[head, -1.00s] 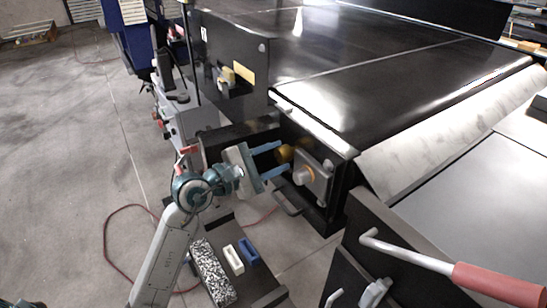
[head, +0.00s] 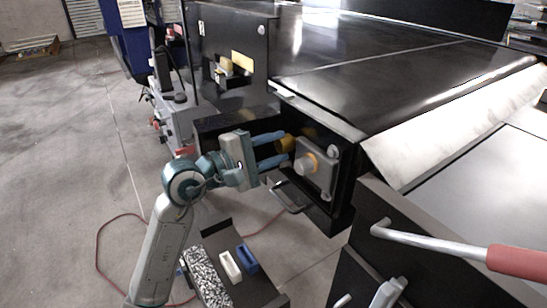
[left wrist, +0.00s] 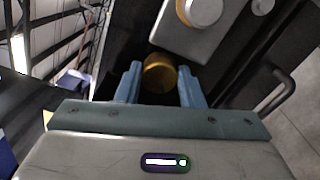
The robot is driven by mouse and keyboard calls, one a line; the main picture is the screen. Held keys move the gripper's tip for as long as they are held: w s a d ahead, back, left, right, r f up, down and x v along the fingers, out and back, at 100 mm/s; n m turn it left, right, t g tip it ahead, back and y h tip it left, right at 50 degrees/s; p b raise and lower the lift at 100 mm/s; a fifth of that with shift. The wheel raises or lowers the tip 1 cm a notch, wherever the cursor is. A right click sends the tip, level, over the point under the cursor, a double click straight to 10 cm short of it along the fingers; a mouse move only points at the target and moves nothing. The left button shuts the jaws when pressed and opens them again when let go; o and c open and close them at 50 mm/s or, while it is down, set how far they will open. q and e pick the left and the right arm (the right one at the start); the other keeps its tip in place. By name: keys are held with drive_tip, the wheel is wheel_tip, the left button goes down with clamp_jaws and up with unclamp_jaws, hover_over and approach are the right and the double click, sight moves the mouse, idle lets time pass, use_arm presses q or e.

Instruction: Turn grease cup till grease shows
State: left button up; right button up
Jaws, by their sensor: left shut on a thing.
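The brass-coloured grease cup (head: 286,143) sticks out beside a grey bearing block (head: 325,172) at the conveyor's corner. My left gripper (head: 283,151) reaches it from the left and is shut on the cup, with its blue fingers on either side. The left wrist view shows the cup (left wrist: 160,76) between the two fingertips. The block has a round grey boss (head: 304,165), and an orange-yellow ring, which looks like grease, shows around it. An orange edge also shows beside the boss (left wrist: 205,11) in the left wrist view. My right gripper is not in view.
A dark U-shaped handle (head: 291,197) sits just below the cup. A lever with a red grip (head: 515,262) crosses the lower right. A low shelf holds a white block (head: 230,267), a blue block (head: 247,260) and a speckled block (head: 206,276). Open floor lies left.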

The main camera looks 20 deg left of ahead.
use_arm(q)
drive_tip(key=shift+f, duration=0.1)
drive_tip(key=o, duration=1)
drive_tip(key=shift+s, duration=0.1)
